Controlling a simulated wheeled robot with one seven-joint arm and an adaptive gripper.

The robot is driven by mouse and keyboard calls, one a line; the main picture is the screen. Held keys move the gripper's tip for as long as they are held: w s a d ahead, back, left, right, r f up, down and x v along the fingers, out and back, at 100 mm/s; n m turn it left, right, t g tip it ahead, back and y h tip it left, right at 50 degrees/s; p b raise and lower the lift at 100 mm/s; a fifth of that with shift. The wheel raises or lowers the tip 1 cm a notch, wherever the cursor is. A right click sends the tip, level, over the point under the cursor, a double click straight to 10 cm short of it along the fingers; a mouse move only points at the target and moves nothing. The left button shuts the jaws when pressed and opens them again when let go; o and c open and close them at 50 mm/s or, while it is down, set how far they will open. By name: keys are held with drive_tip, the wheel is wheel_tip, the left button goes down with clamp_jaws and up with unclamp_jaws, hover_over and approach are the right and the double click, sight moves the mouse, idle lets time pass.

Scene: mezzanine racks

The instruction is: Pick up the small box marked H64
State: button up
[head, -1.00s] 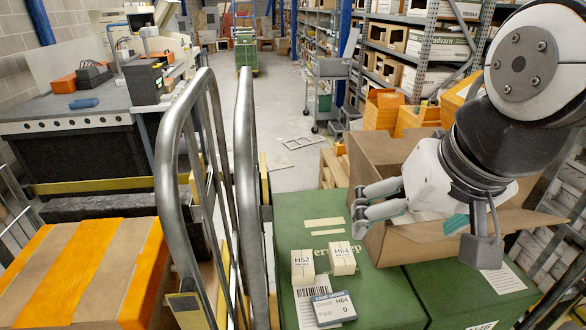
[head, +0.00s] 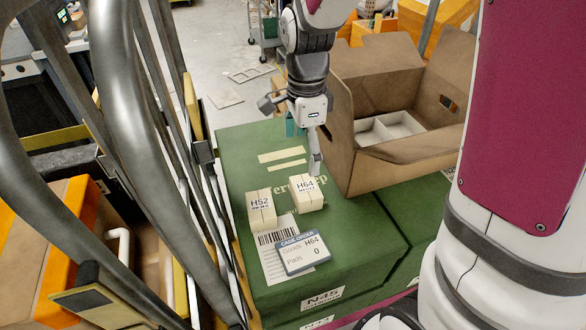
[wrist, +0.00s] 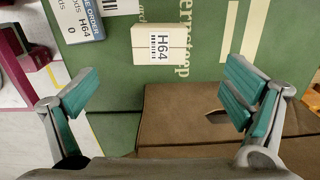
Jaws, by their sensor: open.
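The small cream box marked H64 (head: 308,193) sits on top of a green carton (head: 350,235). It also shows in the wrist view (wrist: 159,43), ahead of my fingers and roughly midway between them. A similar small box marked H52 (head: 261,210) stands just to its left in the head view. My gripper (head: 303,150) is above and behind the H64 box, apart from it. In the wrist view my gripper (wrist: 160,100) has its teal-padded fingers spread wide with nothing between them.
An open cardboard box (head: 405,165) with a white divided insert stands close on the right. Metal cart rails (head: 120,120) rise on the left.

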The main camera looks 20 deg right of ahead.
sight(306, 187)
wheel_tip(306, 187, down, 8)
drive_tip(key=shift+r, duration=0.25)
drive_tip(key=shift+s+d+f, duration=0.1)
drive_tip(key=shift+d+f, duration=0.1)
drive_tip(key=shift+f, duration=1.1)
drive_tip(key=shift+d+f, duration=0.2)
drive_tip(key=shift+f, duration=1.1)
drive_tip(key=shift+c, duration=0.3)
drive_tip(key=c, duration=1.2)
